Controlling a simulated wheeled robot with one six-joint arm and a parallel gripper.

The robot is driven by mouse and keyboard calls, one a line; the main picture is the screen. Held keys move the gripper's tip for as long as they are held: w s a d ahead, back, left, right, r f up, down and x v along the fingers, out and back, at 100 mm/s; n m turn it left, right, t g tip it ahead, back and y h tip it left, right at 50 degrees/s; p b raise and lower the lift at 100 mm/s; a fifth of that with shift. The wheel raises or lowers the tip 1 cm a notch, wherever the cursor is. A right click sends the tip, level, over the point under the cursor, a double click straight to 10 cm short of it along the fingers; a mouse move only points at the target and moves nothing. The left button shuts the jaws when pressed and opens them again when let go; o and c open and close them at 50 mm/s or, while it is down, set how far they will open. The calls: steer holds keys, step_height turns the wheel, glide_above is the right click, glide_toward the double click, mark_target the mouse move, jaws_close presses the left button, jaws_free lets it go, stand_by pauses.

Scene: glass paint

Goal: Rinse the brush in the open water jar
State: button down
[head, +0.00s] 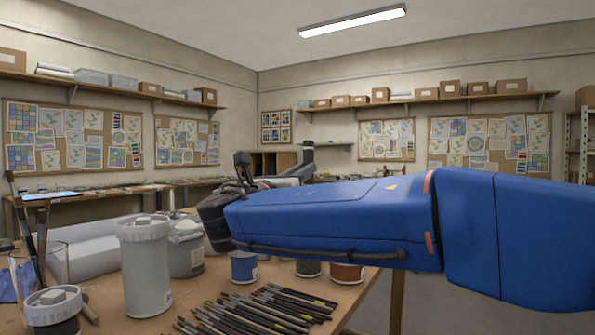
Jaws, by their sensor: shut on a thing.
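My blue arm crosses the head view from the right, and its dark wrist end is above the table (163,318). My gripper's jaws cannot be made out; dark parts behind the arm hide that area. No brush in the jaws can be seen. Several loose brushes (262,312) lie side by side on the table at the front. A clear glass jar (56,263) stands at the left edge, with upright handles near it; whether it holds water cannot be told. A tall pale jar (145,270) and a shorter pale jar (187,252) both have lids on.
Small paint pots stand behind the brushes: blue (244,267), dark green (308,268) and red-brown (345,273). A lidded dark jar (54,312) is at the lower left. White rolls (95,257) lie behind the tall jar. The floor right of the table is clear.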

step_height(320, 180, down, 10)
steer(key=shift+s+r, duration=0.25)
steer(key=shift+s, duration=0.1)
stand_by(0.5)
steer(key=shift+d, duration=0.1)
stand_by(0.9)
steer(key=shift+d, duration=0.2)
steer(key=shift+a, duration=0.1)
stand_by(0.9)
